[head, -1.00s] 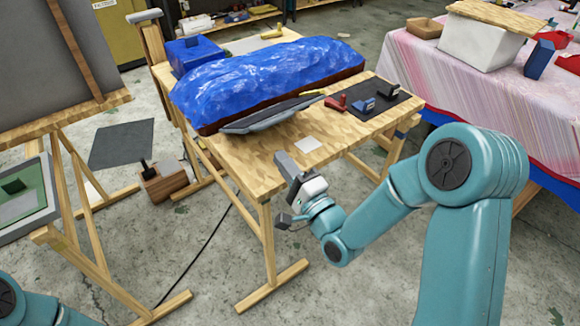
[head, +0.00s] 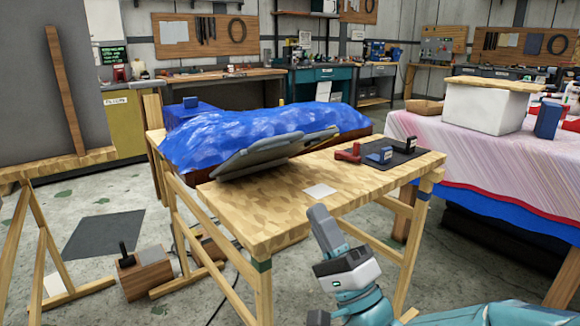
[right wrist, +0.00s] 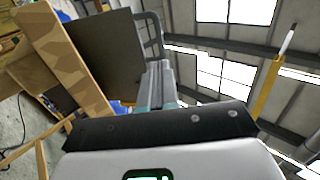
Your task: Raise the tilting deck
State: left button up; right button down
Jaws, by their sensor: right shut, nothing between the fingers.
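A wooden table (head: 270,215) with a light patchy top stands in the middle of the head view. I cannot tell for certain which part is the tilting deck. A grey framed panel (head: 262,153) lies slanted on the table against a lumpy blue cover (head: 250,128). My right gripper (head: 320,213) is shut and empty, pointing up just off the table's near edge. In the right wrist view its fingers (right wrist: 156,85) are together, with a dark flat panel (right wrist: 103,47) and a wooden edge (right wrist: 72,60) to their left. My left gripper is out of view.
A wooden box with a black lever (head: 145,273) stands on the floor. A cloth-covered table (head: 480,170) with a white box (head: 487,108) is right.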

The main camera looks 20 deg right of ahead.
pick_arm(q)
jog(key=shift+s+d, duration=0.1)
pick_arm(e)
jog(key=x, duration=1.1)
jog(key=shift+w, duration=0.2)
jog(key=shift+a+r, duration=0.1)
pick_arm(q)
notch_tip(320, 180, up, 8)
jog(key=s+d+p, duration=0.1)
jog(key=p, duration=0.7)
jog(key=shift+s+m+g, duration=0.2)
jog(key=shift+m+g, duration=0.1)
pick_arm(e)
jog(key=w+a+r+g+h, duration=0.1)
jog(key=w+r+g, duration=0.2)
jog(key=r, duration=0.3)
jog(key=shift+w+a+r+g, duration=0.25)
jog(key=shift+w+g, duration=0.05)
jog(key=shift+w, duration=0.35)
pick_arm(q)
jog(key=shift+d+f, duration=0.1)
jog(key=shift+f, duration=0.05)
pick_arm(e)
jog(key=shift+f, duration=0.15)
